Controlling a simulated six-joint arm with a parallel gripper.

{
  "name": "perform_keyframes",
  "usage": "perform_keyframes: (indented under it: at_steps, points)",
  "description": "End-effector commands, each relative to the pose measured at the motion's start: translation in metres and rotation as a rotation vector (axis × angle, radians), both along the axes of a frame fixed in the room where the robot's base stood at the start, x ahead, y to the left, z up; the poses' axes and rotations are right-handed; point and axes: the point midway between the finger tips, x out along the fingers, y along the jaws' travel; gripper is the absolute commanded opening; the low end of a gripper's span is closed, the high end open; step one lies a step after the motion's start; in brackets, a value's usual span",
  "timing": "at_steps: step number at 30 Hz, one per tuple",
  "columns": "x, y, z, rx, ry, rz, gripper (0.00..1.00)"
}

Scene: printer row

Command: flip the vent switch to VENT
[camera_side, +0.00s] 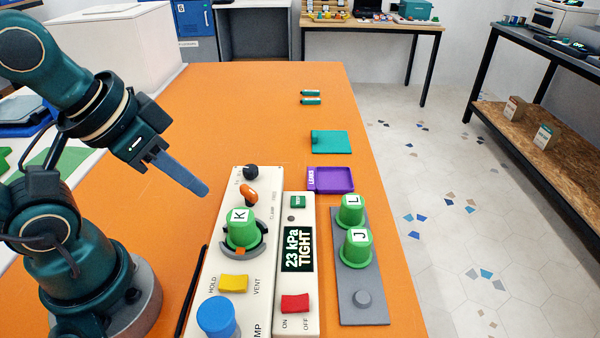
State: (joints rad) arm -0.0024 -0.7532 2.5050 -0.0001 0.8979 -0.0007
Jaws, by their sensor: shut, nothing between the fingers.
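The vent switch is a yellow rocker (234,283) on the white panel (218,250), between the labels HOLD on its left and VENT on its right. I cannot tell for sure which side is pressed down. My gripper (203,190) is shut and empty, with its blue-grey fingers pointing down to the right. It hangs in the air up and left of the switch, near the panel's upper left edge, apart from everything.
A green cup K (242,229), an orange lever (249,194) and a blue knob (217,317) flank the switch. A display (297,250) reads 23 kPa TIGHT, above a red switch (295,303). Cups L (351,211) and J (356,248) stand on a grey plate (363,318).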

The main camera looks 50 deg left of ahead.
Motion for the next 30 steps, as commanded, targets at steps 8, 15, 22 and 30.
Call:
perform_keyframes:
  at_steps: [8,15,22,30]
  points:
    - [0.000,0.000,0.001,-0.002,0.000,0.002,0.00]
    - [-0.005,-0.001,0.006,-0.101,0.038,0.195,0.00]
    - [-0.004,-0.015,0.029,-0.258,0.169,0.518,0.00]
    - [0.001,-0.051,0.050,-0.297,0.360,0.806,0.00]
